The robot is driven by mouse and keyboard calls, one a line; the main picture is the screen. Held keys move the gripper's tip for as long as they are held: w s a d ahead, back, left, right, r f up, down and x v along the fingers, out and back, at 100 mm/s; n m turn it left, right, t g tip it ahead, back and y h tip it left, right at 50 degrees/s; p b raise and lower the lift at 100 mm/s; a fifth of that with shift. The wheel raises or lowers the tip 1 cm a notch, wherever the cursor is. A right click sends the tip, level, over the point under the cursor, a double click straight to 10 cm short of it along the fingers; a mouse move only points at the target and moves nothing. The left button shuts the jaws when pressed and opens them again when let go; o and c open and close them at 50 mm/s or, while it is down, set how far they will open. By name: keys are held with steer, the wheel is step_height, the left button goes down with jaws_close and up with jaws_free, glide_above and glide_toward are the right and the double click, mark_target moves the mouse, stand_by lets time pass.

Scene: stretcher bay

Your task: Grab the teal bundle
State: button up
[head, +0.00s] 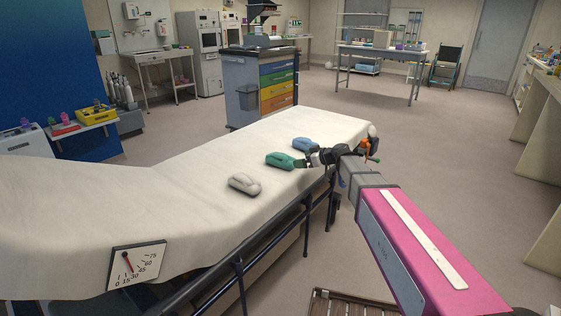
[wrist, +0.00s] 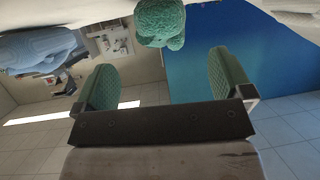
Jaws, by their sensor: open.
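The teal bundle (head: 283,160) lies on the white sheet of the stretcher (head: 205,165), between a blue bundle and a white one. In the wrist view the teal bundle (wrist: 160,22) is at the top middle, ahead of my fingers and roughly in line with the gap between them. My gripper (head: 309,160) is at the stretcher's right edge, just right of the teal bundle. In the wrist view my gripper (wrist: 164,80) is open, with its green-padded fingers wide apart and nothing between them. I cannot tell whether a fingertip touches the bundle.
The blue bundle (head: 306,144) lies close behind the teal one and shows at left in the wrist view (wrist: 42,48). The white bundle (head: 244,184) lies nearer on the sheet. An angle gauge (head: 137,266) and a dark rail (head: 262,243) are on the stretcher's near side.

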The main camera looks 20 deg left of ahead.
mark_target(288, 160)
steer(key=x, duration=0.8)
steer(key=shift+s+a+f, duration=0.1)
steer(key=shift+a+f, duration=0.05)
steer(key=shift+a, duration=0.15)
steer(key=c, duration=1.1)
